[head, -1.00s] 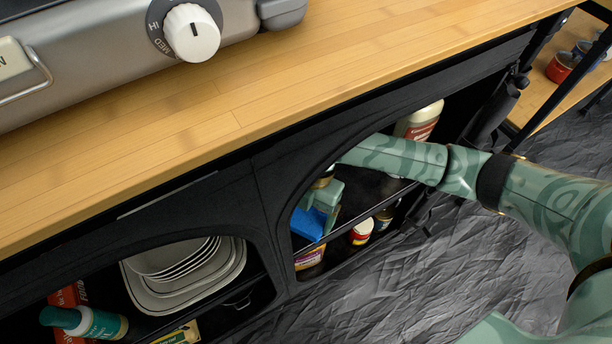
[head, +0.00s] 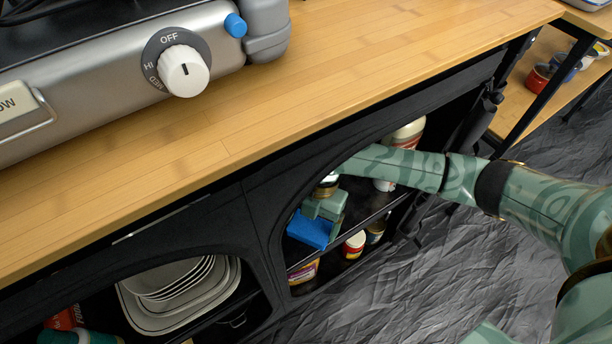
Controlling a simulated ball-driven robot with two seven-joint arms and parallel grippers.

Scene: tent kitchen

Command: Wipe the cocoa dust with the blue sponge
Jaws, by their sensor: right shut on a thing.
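The blue sponge (head: 309,230) is inside the right arched opening of the black cabinet under the counter. My right gripper (head: 318,214) reaches in through this opening and is shut on the sponge, which sits just below its fingers. The arm hides part of the opening. I cannot tell whether the sponge touches the shelf. No cocoa dust can be made out. My left gripper is not in view.
Jars (head: 354,245) stand on the lower shelf, and a pale bottle (head: 408,133) stands behind the arm. The wooden counter (head: 330,75) is bare in front of the stove (head: 110,75).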

